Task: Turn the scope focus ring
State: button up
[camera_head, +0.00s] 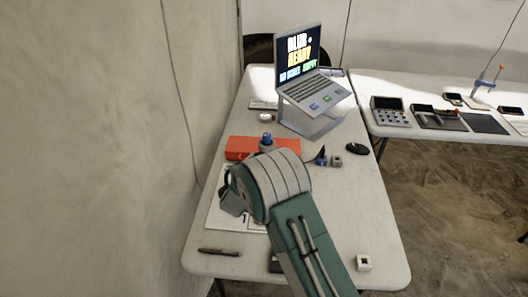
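My arm reaches up from the bottom over the near table, and its large pale joint covers the middle of it. My gripper is not clearly visible; it seems hidden behind the joint. A small upright object with a blue top (267,140) stands by the orange case (240,146), just beyond the joint. I cannot tell if it is the scope, and no focus ring can be made out. A small dark-blue object (321,157) sits to its right, beside a small grey block (336,161).
A laptop on a stand (310,95) is at the back of the near table (345,215). A black mouse (357,148) lies on the right, a dark pen-like item (219,252) and white cube (363,263) near the front. A second table (385,88) holds several trays. A wall is close on the left.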

aim_at(264, 150)
jog(key=x, duration=0.3)
jog(key=shift+w+a, duration=0.15)
jog(key=shift+w, duration=0.1)
jog(key=shift+w+d, duration=0.25)
jog(key=shift+a, duration=0.1)
grip_shut()
jog(key=c, duration=0.8)
grip_release()
jog(key=shift+c, duration=0.2)
jog(key=o, duration=0.8)
jog(key=shift+d, duration=0.2)
jog(key=shift+o, duration=0.2)
jog(key=shift+a, duration=0.2)
